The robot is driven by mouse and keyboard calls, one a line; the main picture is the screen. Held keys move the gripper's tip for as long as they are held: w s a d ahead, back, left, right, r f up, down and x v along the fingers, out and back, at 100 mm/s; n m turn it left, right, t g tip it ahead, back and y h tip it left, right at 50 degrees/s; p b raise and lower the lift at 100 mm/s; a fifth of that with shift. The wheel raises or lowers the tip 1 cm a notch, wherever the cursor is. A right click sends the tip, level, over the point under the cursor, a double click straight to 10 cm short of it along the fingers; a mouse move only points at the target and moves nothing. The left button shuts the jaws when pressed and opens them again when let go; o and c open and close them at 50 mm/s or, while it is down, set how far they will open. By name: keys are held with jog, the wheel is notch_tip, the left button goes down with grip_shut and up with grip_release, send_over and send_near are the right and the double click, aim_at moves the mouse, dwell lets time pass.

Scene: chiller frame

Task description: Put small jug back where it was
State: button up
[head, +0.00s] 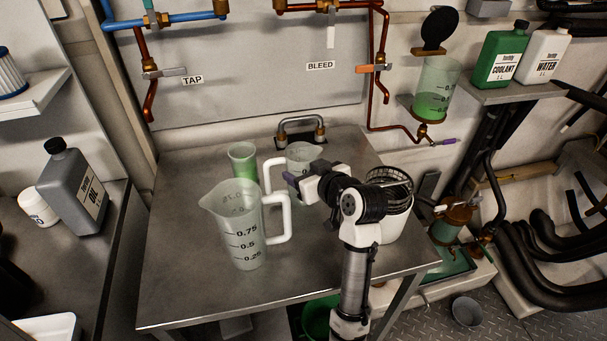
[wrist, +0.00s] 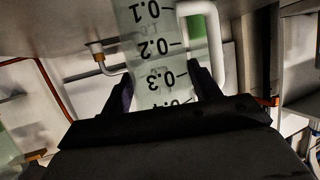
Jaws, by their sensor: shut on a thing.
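The small jug (head: 301,152) is clear with a white handle on its left, at the back middle of the steel table (head: 180,285). My gripper (head: 304,176) is shut around its body, and its lower part is partly hidden by my gripper. In the wrist view the jug (wrist: 160,50) appears between my two fingers (wrist: 162,88), with its scale marks upside down. It looks upright. I cannot tell whether its base touches the table.
A large measuring jug (head: 236,230) stands front left of the small jug. A clear beaker with green liquid (head: 243,163) stands to its left, close to its handle. A white pot with a black mesh basket (head: 395,215) is to the right. The table's front left is clear.

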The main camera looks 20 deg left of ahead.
jog(key=shift+s+d+r, duration=0.1)
jog(key=shift+r, duration=0.05)
jog(key=shift+f, duration=0.2)
jog(key=o, duration=1.2)
jog(key=shift+r, duration=0.1)
jog(key=shift+r, duration=0.25)
jog(key=b+v, duration=0.1)
jog(key=v, duration=1.1)
jog(key=shift+f+b, duration=0.15)
jog(key=shift+b, duration=0.25)
